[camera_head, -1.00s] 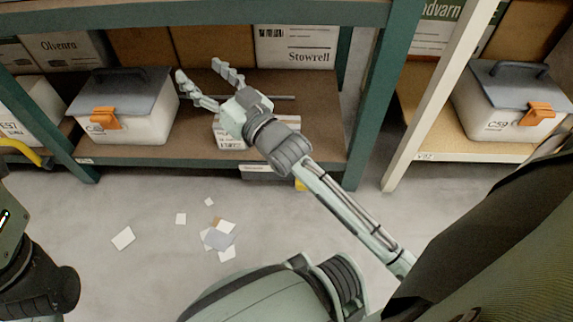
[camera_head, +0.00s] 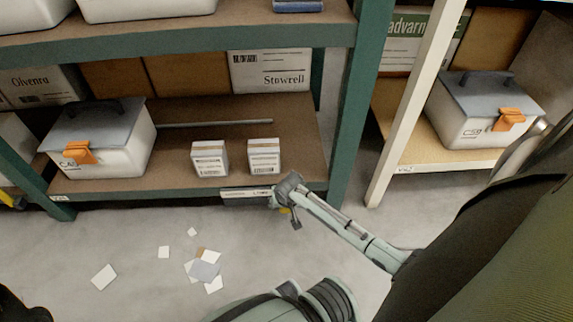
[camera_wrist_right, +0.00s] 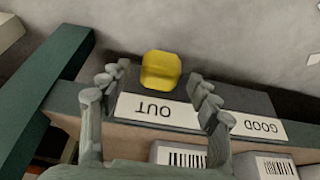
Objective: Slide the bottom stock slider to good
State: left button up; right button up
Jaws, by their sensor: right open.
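The stock slider (camera_head: 245,196) is a dark plate with white labels on the front edge of the bottom shelf. In the right wrist view its labels read OUT (camera_wrist_right: 158,110) and GOOD (camera_wrist_right: 258,127), upside down. Its yellow knob (camera_wrist_right: 161,70) is at the OUT label; only a sliver of yellow shows in the head view (camera_head: 284,210). My right gripper (camera_wrist_right: 158,75) is open, with one finger on each side of the knob; I cannot tell if they touch it. In the head view, my right gripper (camera_head: 294,205) is at the slider's right end. My left gripper is out of view.
Two small white cartons (camera_head: 210,159) (camera_head: 264,156) stand on the bottom shelf (camera_head: 180,183) behind the slider. A lidded bin with an orange latch (camera_head: 125,140) is at its left. A green upright (camera_head: 347,120) rises at the right. Paper scraps (camera_head: 205,270) lie on the floor.

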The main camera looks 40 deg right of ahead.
jog(key=shift+b+x, duration=0.3)
jog(key=shift+x, duration=0.7)
jog(key=shift+c, duration=0.5)
grip_shut()
